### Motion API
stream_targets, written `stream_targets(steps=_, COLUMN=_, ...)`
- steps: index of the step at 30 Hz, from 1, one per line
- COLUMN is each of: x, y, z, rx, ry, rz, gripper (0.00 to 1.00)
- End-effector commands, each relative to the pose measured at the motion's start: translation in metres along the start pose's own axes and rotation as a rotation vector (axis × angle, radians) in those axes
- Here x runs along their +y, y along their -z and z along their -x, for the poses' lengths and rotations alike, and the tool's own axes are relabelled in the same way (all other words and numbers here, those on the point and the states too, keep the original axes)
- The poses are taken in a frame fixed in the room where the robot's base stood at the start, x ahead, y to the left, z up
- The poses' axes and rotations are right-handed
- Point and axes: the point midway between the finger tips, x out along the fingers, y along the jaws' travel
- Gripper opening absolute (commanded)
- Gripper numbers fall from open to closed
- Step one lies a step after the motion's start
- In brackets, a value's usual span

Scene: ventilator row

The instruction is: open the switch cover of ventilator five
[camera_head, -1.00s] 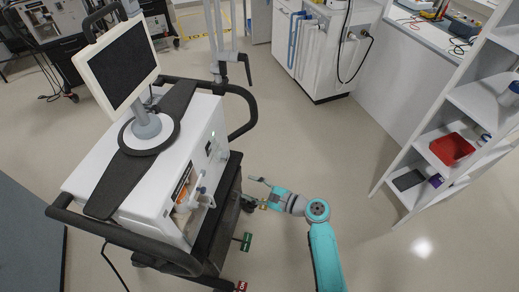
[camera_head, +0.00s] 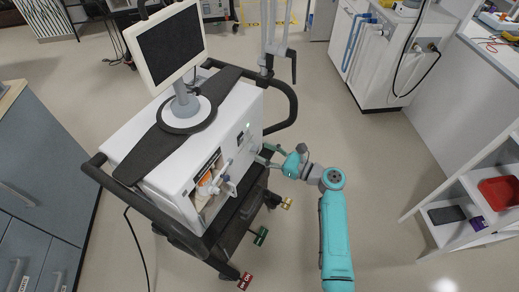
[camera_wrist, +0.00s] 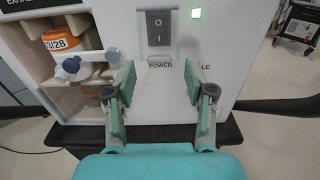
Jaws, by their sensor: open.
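The white ventilator (camera_head: 130,142) stands on a dark cart with a tilted screen (camera_head: 170,42) on top. In the wrist view a dark grey power switch (camera_wrist: 160,27), marked 0 and I, sits on the white front panel above the word POWER. I cannot make out a separate cover or whether one is shut. My gripper (camera_wrist: 162,84) is open and empty, its two fingers below the switch, one to each side. In the head view my gripper (camera_head: 264,153) is close to the ventilator's front face. The ventilator's number is not readable.
A lit green indicator (camera_wrist: 196,13) is right of the switch. An open bay with an orange-labelled container (camera_wrist: 62,41) and a blue-capped fitting (camera_wrist: 72,65) is at left. The cart's black handle (camera_head: 283,105) curves near my arm. A shelf with a red bin (camera_head: 499,190) stands right.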

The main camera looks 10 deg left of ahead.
Motion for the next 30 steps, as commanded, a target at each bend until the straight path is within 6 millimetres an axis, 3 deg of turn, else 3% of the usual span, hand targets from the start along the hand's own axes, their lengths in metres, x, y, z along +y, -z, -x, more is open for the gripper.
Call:
stream_targets(steps=6, x=0.000, y=0.000, z=-0.023, rx=0.000, ry=-0.001, rz=0.001, gripper=0.54)
stream_targets(steps=17, x=0.000, y=0.000, z=-0.028, rx=0.001, ry=0.000, rz=0.002, gripper=0.54)
stream_targets(steps=20, x=0.000, y=0.000, z=-0.028, rx=0.001, ry=0.000, rz=0.002, gripper=0.34)
stream_targets(steps=24, x=0.000, y=0.000, z=-0.028, rx=0.000, ry=0.000, rz=0.002, gripper=0.00)
stream_targets(steps=30, x=0.000, y=0.000, z=-0.027, rx=0.001, ry=0.000, rz=0.001, gripper=0.00)
